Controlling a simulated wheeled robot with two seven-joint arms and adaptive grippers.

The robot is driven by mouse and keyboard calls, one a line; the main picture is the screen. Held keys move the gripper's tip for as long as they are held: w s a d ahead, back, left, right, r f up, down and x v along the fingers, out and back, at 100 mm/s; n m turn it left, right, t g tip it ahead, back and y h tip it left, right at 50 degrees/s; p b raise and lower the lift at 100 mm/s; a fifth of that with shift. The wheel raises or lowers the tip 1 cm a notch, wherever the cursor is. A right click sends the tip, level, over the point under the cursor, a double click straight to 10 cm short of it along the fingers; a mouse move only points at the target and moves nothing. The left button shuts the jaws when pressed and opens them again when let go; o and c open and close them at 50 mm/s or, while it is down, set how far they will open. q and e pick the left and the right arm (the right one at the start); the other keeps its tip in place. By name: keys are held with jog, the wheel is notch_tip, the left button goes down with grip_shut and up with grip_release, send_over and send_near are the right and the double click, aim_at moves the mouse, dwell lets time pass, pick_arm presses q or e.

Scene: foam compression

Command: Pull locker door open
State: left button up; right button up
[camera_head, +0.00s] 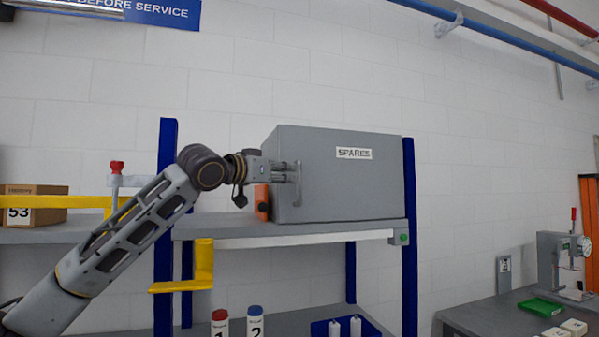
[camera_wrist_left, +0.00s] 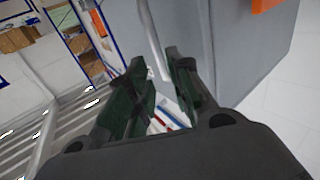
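The locker is a grey box (camera_head: 350,190) labelled SPARES, standing on the shelf in the head view. Its front looks shut, with no clear gap at the door edge. A thin upright bar handle (camera_head: 299,188) is near the front's left edge. My left gripper (camera_head: 292,172) is at this handle. In the left wrist view the handle (camera_wrist_left: 153,42) runs down between the two dark fingers (camera_wrist_left: 162,75), which are close around it and appear shut on it. The grey locker face (camera_wrist_left: 245,45) fills the upper right there. My right gripper is not in view.
The grey shelf (camera_head: 235,230) has blue uprights (camera_head: 410,270). An orange object (camera_head: 262,203) stands just left of the locker. A yellow bracket (camera_head: 203,265) hangs below my left arm. Bottles (camera_head: 220,322) and a blue bin (camera_head: 345,325) are lower down. A workbench (camera_head: 490,315) is at right.

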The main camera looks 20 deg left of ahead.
aim_at(298, 174)
pick_arm(q)
jog(key=shift+p+x, duration=1.1)
jog(key=shift+x, duration=2.3)
grip_shut()
